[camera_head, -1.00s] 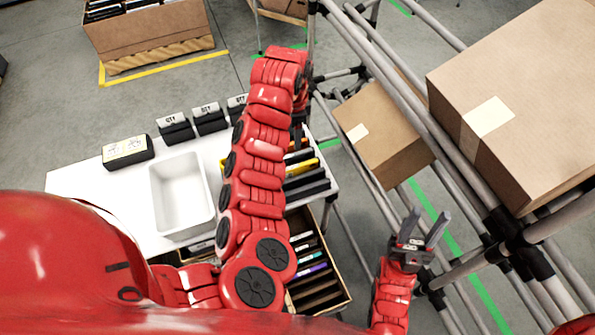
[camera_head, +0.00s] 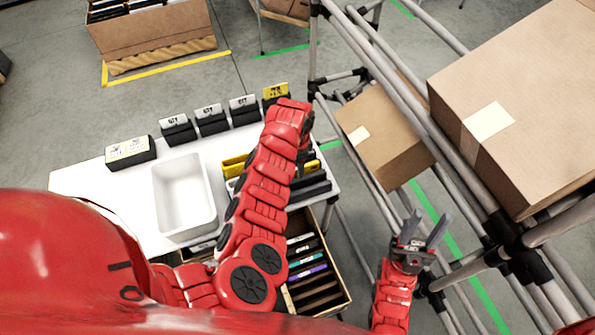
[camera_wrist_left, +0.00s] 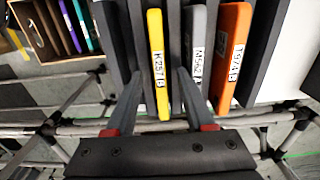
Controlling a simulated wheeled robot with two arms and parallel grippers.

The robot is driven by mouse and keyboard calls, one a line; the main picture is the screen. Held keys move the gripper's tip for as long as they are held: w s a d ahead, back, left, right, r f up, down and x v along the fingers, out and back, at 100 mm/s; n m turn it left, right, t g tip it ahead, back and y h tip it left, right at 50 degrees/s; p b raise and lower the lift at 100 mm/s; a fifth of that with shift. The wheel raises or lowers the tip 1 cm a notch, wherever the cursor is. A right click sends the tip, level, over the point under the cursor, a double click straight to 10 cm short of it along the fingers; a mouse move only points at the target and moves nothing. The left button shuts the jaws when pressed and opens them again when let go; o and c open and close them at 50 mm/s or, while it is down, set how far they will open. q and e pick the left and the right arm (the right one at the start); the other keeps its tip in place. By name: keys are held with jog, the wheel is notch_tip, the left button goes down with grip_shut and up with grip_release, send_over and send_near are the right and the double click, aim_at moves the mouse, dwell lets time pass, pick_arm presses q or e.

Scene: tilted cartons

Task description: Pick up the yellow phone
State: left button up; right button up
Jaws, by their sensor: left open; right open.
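In the left wrist view the yellow phone (camera_wrist_left: 156,60) stands on edge in a row of devices, its label facing the camera. My left gripper (camera_wrist_left: 157,82) is open, with one finger on each side of the yellow phone's near end. I cannot tell whether the fingers touch it. In the head view my left arm covers much of the row, and the left gripper's fingertips are hidden. Yellow (camera_head: 236,165) shows beside the arm. My right gripper (camera_head: 427,222) is open and empty, in front of the pipe rack.
A grey device (camera_wrist_left: 195,55) and an orange device (camera_wrist_left: 231,50) stand right of the yellow phone. The white table (camera_head: 85,182) carries a white bin (camera_head: 185,205) and several black blocks. A carton of devices (camera_head: 335,290) sits below; the pipe rack (camera_head: 440,130) holds cartons at right.

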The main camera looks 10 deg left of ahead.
pick_arm(q)
jog(key=shift+f, duration=0.3)
grip_shut()
jog(key=shift+w+r, duration=0.1)
jog(key=shift+r, duration=0.05)
dwell(0.3)
